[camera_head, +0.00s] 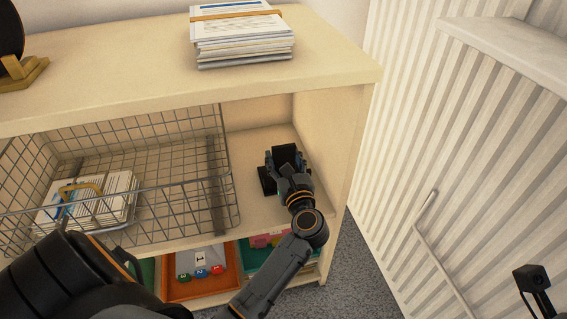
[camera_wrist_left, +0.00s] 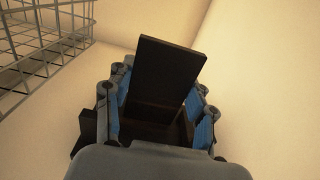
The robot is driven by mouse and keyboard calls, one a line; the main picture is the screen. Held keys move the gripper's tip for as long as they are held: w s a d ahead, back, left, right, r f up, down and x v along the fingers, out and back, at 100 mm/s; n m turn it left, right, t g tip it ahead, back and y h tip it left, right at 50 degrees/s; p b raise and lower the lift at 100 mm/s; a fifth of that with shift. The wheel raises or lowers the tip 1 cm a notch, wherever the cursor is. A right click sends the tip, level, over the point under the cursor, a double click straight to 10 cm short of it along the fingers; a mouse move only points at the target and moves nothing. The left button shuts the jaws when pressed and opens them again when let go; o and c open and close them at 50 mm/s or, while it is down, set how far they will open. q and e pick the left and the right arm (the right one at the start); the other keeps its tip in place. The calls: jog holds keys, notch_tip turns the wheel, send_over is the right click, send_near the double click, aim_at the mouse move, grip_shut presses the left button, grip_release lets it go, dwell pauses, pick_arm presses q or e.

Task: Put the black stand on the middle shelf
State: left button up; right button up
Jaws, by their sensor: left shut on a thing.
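The black stand (camera_head: 287,154) is inside the middle shelf (camera_head: 258,201), right of the wire basket. My left gripper (camera_head: 288,175) reaches in from the front and is shut on the stand. In the left wrist view the stand's upright black plate (camera_wrist_left: 168,72) shows between the blue finger pads of my left gripper (camera_wrist_left: 158,112). Part of the stand's base sticks out at the left. Whether its underside touches the shelf is hidden. A dark part at the lower right of the head view may be my right gripper (camera_head: 532,279); its jaws cannot be made out.
A wire basket (camera_head: 160,187) with papers fills the left of the middle shelf; its wall also shows in the left wrist view (camera_wrist_left: 40,50). Trays (camera_head: 201,272) sit below. A paper stack (camera_head: 242,36) is on top. A ribbed white wall (camera_head: 460,130) stands to the right.

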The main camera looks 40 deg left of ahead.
pick_arm(q)
jog(key=shift+r, duration=0.1)
jog(key=shift+f, duration=0.2)
jog(key=o, duration=1.3)
jog(key=shift+c, duration=0.2)
